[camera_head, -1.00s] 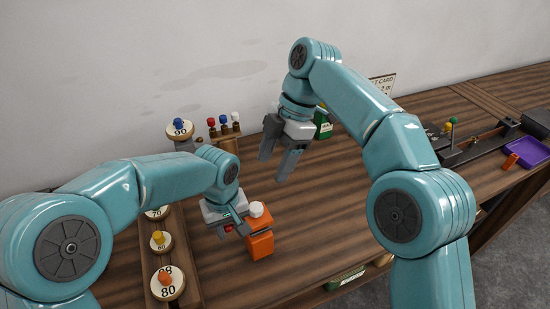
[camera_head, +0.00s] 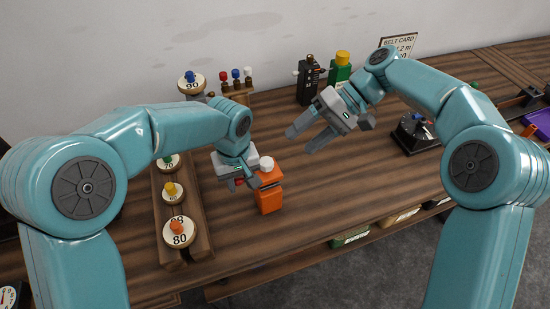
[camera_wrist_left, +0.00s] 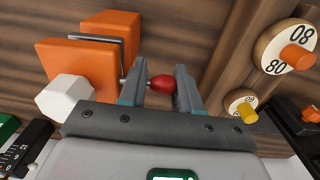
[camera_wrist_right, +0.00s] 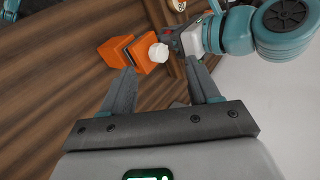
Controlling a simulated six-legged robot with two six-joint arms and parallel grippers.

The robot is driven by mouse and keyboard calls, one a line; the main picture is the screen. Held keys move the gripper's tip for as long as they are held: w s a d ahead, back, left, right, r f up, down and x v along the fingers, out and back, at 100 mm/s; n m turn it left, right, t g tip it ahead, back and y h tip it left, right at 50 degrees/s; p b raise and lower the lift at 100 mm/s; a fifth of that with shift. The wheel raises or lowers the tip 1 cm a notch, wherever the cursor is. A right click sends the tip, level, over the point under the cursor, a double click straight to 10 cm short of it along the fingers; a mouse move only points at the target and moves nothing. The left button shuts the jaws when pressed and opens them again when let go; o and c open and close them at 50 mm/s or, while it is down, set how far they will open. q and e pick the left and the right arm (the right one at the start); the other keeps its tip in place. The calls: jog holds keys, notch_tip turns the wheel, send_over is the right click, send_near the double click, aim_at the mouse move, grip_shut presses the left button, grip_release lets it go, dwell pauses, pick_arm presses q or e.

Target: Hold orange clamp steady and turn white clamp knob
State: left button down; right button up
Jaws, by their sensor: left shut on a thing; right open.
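The orange clamp (camera_head: 269,198) stands on the wooden bench, with its white hexagonal knob (camera_head: 266,164) on top. Both also show in the left wrist view, the clamp (camera_wrist_left: 75,65) and the knob (camera_wrist_left: 65,97). My left gripper (camera_head: 253,184) is beside the clamp, shut on its red-tipped handle (camera_wrist_left: 162,84). My right gripper (camera_head: 299,141) is open and empty, above and to the right of the knob, fingers pointing left and down. In the right wrist view the knob (camera_wrist_right: 158,52) lies ahead, between the finger lines but beyond the tips.
A wooden rack of numbered round weights (camera_head: 180,233) stands left of the clamp. Small coloured pegs (camera_head: 236,78), a black device (camera_head: 307,80) and a green one (camera_head: 339,70) stand at the back. A black unit (camera_head: 414,132) is at right. Bench right of the clamp is clear.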

aim_at(275, 170)
jog(key=d+f+m+t+y, duration=0.3)
jog(key=d+m+y, duration=0.1)
jog(key=m, duration=1.5)
jog(key=x, duration=0.7)
jog(key=s+x, duration=0.1)
jog(key=x, duration=0.3)
jog(key=shift+a, duration=0.35)
jog(key=c, duration=1.1)
